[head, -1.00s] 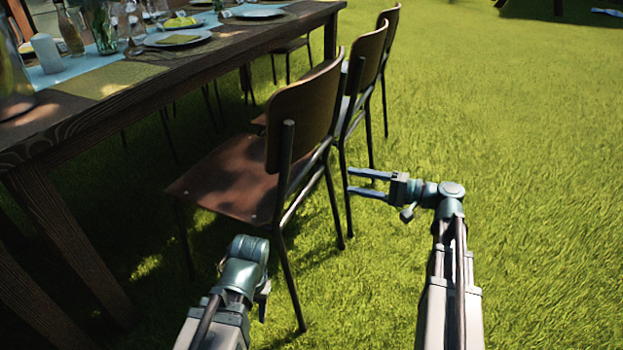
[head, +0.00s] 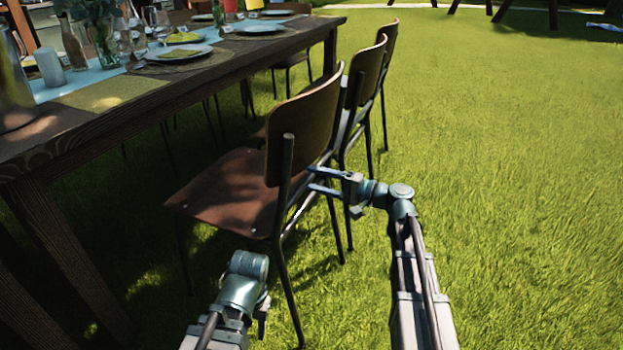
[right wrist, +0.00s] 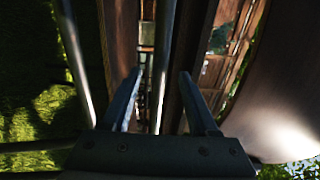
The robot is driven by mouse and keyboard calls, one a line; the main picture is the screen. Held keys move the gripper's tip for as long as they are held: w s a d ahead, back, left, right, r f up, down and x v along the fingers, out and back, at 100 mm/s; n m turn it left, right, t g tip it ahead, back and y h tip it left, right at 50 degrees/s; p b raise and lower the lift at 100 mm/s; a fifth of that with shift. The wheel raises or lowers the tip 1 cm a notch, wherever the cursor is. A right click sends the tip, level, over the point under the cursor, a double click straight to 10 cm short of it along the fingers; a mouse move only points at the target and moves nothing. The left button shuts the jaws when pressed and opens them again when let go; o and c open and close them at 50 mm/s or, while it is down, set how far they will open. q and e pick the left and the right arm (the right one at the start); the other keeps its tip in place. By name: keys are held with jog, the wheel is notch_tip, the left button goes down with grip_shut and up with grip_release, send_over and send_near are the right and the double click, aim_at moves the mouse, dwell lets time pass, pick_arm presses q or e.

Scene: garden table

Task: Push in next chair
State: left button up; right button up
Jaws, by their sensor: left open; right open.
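The nearest chair (head: 222,190), with a brown wooden seat and backrest on dark metal legs, stands at the long side of the table (head: 165,97), its seat front near the table edge. My right gripper (head: 311,180) is open, its fingers at the chair's rear frame below the backrest. In the right wrist view a metal tube (right wrist: 164,60) runs between the open fingers (right wrist: 160,95); I cannot tell whether they touch it. My left gripper (head: 250,275) is low in front of the chair's near rear leg; its fingers are mostly hidden.
Two more chairs (head: 366,72) (head: 388,45) stand in a row beyond the nearest one, along the same side. Plates (head: 180,53), glasses and a vase (head: 103,40) stand on the table. Open grass (head: 500,150) lies to the right.

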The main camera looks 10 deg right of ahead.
jog(key=shift+x, duration=1.45)
grip_shut()
dwell(0.4)
